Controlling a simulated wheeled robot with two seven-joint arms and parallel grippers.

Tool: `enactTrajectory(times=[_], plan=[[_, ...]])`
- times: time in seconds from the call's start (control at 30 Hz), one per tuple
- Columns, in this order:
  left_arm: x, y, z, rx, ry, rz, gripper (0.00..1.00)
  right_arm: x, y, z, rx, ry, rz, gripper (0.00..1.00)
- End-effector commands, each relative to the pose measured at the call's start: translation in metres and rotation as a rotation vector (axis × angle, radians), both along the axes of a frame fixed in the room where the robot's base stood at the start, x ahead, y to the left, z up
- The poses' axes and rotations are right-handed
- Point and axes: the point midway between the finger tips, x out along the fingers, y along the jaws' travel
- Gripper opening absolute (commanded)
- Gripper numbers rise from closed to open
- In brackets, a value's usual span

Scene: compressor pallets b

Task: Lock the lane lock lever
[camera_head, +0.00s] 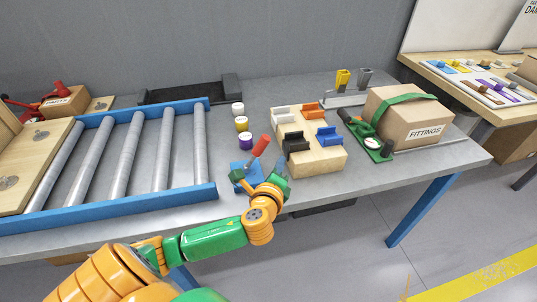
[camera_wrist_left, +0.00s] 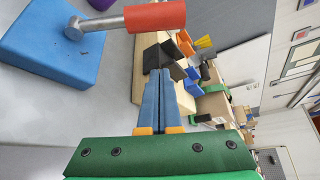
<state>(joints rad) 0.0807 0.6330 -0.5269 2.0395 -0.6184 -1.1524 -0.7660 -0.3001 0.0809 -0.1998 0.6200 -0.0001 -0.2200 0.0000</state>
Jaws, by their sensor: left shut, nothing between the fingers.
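The lane lock lever has a red grip (camera_head: 261,145) on a short metal rod, rising from a blue base block (camera_head: 246,178) on the table beside the roller lane. In the head view it tilts up and to the right. In the left wrist view the red grip (camera_wrist_left: 155,16) and rod lie across the top left, over the blue base (camera_wrist_left: 50,45). My left gripper (camera_head: 279,170) is just right of the lever, apart from the grip. Its blue fingers (camera_wrist_left: 158,80) are closed together with nothing between them. My right gripper is not in view.
The blue-railed roller lane (camera_head: 215,192) lies left. Several small pots (camera_head: 242,124) stand behind the lever. A wooden block with coloured clips (camera_head: 318,160) stands close right of my left gripper. A strapped carton (camera_head: 405,122) is farther right.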

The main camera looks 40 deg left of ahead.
Motion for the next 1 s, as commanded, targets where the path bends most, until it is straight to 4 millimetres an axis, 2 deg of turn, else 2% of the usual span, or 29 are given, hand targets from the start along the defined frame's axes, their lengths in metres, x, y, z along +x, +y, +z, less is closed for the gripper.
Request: enactTrajectory(times=[0.1, 0.13, 0.23, 0.47, 0.83, 1.0], plan=[[0.023, 0.01, -0.007, 0.0, -0.001, 0.003, 0.0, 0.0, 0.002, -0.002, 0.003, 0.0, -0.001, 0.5], [0.024, 0.013, -0.004, 0.0, 0.0, 0.002, 0.0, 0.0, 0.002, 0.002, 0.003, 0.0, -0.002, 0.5], [0.012, 0.025, 0.008, 0.002, 0.002, -0.001, 0.0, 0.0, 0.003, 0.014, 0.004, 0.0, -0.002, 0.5], [0.003, 0.037, 0.013, 0.0, 0.002, -0.002, 0.0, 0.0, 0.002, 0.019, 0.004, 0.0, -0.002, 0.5], [0.003, 0.037, 0.012, -0.006, -0.003, -0.001, 0.0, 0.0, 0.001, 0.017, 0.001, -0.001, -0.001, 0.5], [0.011, 0.038, 0.011, -0.051, -0.056, 0.0, 0.0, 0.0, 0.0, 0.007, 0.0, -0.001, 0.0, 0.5]])
